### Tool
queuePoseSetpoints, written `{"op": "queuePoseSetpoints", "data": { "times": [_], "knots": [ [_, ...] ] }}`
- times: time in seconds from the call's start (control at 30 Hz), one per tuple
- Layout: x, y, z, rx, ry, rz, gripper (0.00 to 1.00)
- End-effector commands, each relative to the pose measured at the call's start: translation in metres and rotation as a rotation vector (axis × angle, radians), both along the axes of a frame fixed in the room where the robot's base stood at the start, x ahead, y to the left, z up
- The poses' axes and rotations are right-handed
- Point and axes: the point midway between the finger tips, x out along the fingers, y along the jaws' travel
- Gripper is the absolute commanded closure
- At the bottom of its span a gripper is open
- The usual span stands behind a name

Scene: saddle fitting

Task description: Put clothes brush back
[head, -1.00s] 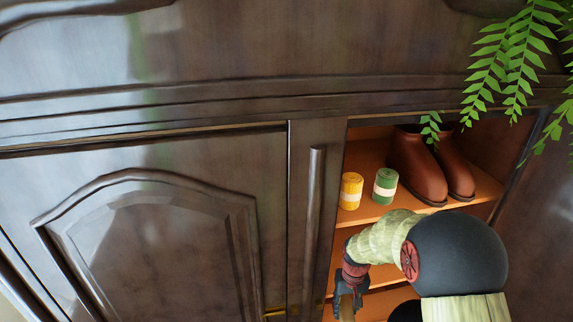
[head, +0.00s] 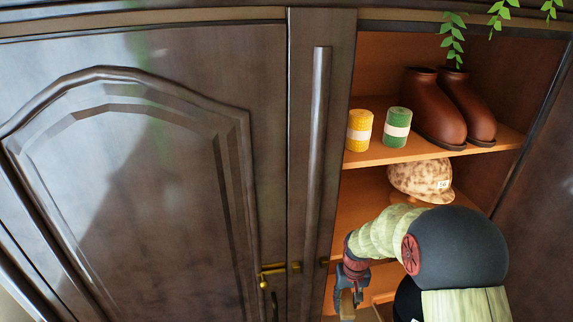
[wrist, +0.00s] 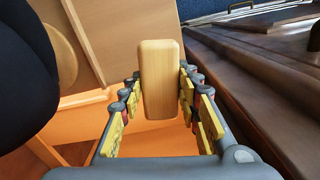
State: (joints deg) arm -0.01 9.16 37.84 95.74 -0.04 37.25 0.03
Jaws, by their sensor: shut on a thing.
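My gripper (wrist: 158,90) is shut on the clothes brush (wrist: 160,75), a light wooden block with rounded ends, in the wrist view. The yellow-padded fingers lie along both of its sides. In the head view my gripper (head: 349,285) is at the bottom, in front of the lower part of the open wardrobe (head: 375,212). The brush shows there only as a small brown piece (head: 347,304) below the fingers. Its bristles cannot be seen.
Yellow (head: 359,131) and green (head: 397,127) rolls and brown boots (head: 437,105) stand on the upper shelf (head: 383,152). A patterned cap (head: 422,180) is on the shelf below.

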Motion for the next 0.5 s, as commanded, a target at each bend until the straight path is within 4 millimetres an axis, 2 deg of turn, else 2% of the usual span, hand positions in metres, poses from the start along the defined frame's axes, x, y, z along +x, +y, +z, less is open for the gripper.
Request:
{"op": "queuePoseSetpoints", "data": {
  "times": [0.03,0.2,0.33,0.5],
  "knots": [
    [0.000,0.000,-0.020,0.000,0.000,0.000,0.99],
    [0.000,0.000,-0.050,0.000,-0.001,0.000,0.99],
    [0.000,0.000,-0.064,0.000,-0.001,0.000,0.99],
    [0.000,0.000,-0.073,0.000,-0.001,0.000,0.99]
  ]
}}
